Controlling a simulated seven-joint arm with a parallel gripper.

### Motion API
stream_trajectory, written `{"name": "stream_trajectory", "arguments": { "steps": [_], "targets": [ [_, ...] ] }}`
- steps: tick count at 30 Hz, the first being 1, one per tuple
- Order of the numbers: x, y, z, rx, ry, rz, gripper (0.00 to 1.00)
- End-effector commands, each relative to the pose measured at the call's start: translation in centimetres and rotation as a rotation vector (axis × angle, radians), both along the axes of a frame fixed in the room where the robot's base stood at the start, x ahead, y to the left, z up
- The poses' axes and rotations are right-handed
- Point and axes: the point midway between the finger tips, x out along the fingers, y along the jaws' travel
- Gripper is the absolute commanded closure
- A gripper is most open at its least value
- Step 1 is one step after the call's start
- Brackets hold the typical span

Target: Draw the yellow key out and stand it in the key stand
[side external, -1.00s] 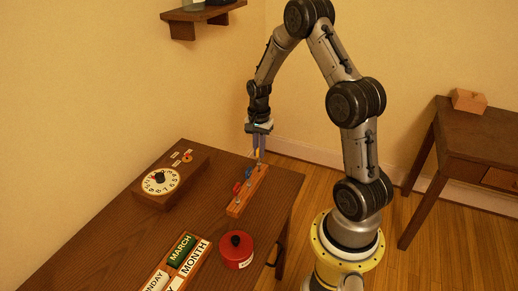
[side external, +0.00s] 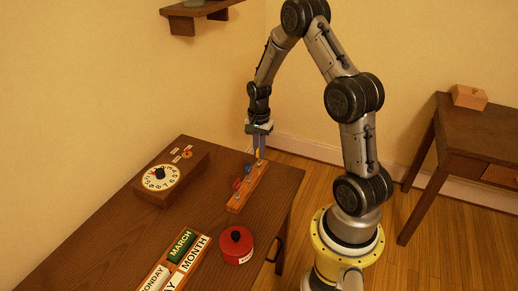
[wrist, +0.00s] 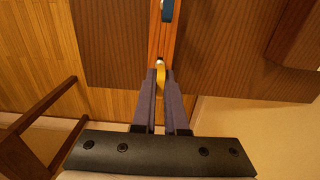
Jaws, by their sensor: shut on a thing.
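The key stand (side external: 236,204) is a long wooden bar on the desk; in the wrist view its wood (wrist: 162,35) runs up from my fingertips. A blue key (side external: 249,168) and a red key (side external: 237,184) stand along it; the blue one also shows at the top of the wrist view (wrist: 167,9). My gripper (side external: 259,150) is shut on the yellow key (wrist: 160,75) at the far end of the stand. The key's lower part is hard to make out, so I cannot tell if it sits in the stand. My fingers (wrist: 160,85) hide part of it.
A wooden box with a white number dial (side external: 160,177) stands at the back left of the desk (side external: 115,232). A red lidded pot (side external: 236,246) and a calendar block (side external: 178,262) are at the front. A wall shelf (side external: 203,14) hangs above.

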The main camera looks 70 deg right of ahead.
Motion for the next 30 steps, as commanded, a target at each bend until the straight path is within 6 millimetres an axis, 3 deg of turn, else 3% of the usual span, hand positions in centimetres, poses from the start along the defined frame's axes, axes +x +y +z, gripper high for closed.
{"name": "stream_trajectory", "arguments": {
  "steps": [11,12,17,24,29,30],
  "targets": [
    [0.03,-0.02,-0.67,-0.001,-0.001,0.000,1.00],
    [0.04,-0.03,-0.67,-0.001,-0.002,0.000,0.86],
    [0.04,-0.02,-0.66,-0.001,-0.001,0.000,0.57],
    [0.02,-0.01,-0.66,-0.001,-0.001,0.000,0.53],
    [0.02,-0.01,-0.66,-0.001,-0.001,0.000,0.25],
    [0.02,-0.01,-0.66,-0.001,-0.001,0.000,0.25]
  ]
}}
